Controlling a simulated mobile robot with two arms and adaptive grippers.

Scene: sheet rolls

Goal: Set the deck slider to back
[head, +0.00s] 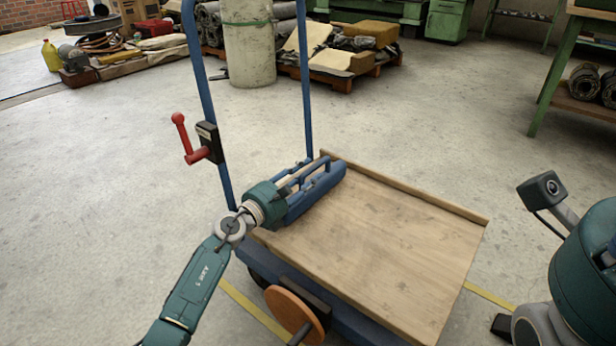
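A blue slider bar (323,187) with raised handle-like parts lies along the left edge of the wooden deck (400,235) of a blue cart. My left gripper (298,174) reaches in from the lower left, low over the deck's left edge. Its fingers lie along and close to the slider's raised part. Whether they touch it, and how far they are apart, is too small to tell. Part of the slider is hidden by my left wrist. My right arm shows at the right edge, clear of the cart, and I make out no fingers on it.
A red crank lever (187,138) sits on the cart's blue upright handle frame (201,85). An orange round wheel (293,315) is on the cart's near side. A green workbench (557,75) stands at the upper right. The deck's middle is bare, with raised wooden edges.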

